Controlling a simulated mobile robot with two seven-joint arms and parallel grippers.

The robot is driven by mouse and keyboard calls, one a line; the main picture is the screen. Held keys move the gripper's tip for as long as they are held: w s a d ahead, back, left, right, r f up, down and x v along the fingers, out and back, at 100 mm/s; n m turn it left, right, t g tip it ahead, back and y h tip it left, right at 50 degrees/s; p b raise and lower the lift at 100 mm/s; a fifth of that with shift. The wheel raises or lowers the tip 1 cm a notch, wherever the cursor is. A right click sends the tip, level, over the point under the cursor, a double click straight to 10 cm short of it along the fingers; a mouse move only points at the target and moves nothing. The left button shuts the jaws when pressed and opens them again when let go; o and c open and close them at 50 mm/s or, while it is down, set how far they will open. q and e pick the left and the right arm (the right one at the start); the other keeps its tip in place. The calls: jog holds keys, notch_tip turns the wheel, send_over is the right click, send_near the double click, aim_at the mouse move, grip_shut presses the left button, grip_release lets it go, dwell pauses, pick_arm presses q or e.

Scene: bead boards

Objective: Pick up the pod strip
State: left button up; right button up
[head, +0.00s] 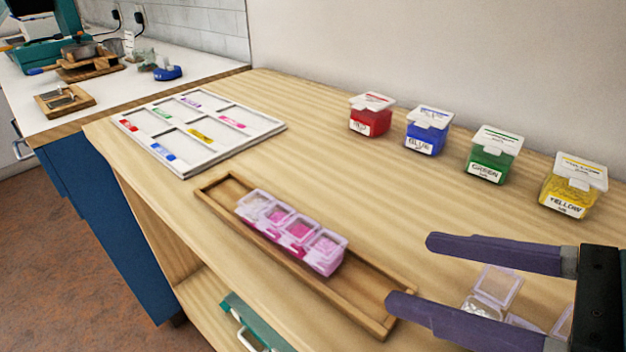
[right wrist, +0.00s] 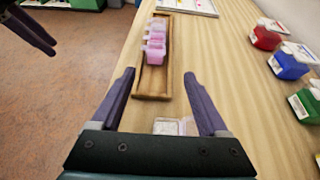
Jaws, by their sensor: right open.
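A pod strip (head: 292,232) with pink and pale contents and clear lids lies in a long wooden tray (head: 378,310). It also shows in the right wrist view (right wrist: 155,42), beyond my fingertips. My right gripper (head: 410,273) is open and empty, to the right of this strip; it also shows in the right wrist view (right wrist: 159,73). Other clear-lidded pods (head: 495,287) with whitish contents lie on the table by the right gripper, partly hidden by its lower finger. My left gripper (right wrist: 32,30) shows only at the upper left of the right wrist view.
Red (head: 371,116), blue (head: 427,131), green (head: 494,154) and yellow (head: 572,186) labelled boxes stand along the wall side. A white sectioned board (head: 230,148) with coloured labels lies at the far left. Bare tabletop lies between the tray and the boxes.

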jog(key=x, duration=0.4)
jog(key=shift+w+a+b, duration=0.15)
jog(key=shift+a+b, duration=0.1)
jog(key=shift+b, duration=0.05)
jog(key=x, duration=0.2)
jog(key=b+x, duration=0.1)
jog(key=x, duration=0.2)
jog(key=shift+a, duration=0.4)
jog(key=c, duration=1.2)
jog(key=shift+r, duration=0.1)
notch_tip(320, 180, up, 20)
jog(key=p, duration=0.9)
notch_tip(320, 180, up, 8)
jog(key=p, duration=1.1)
send_over(339, 253)
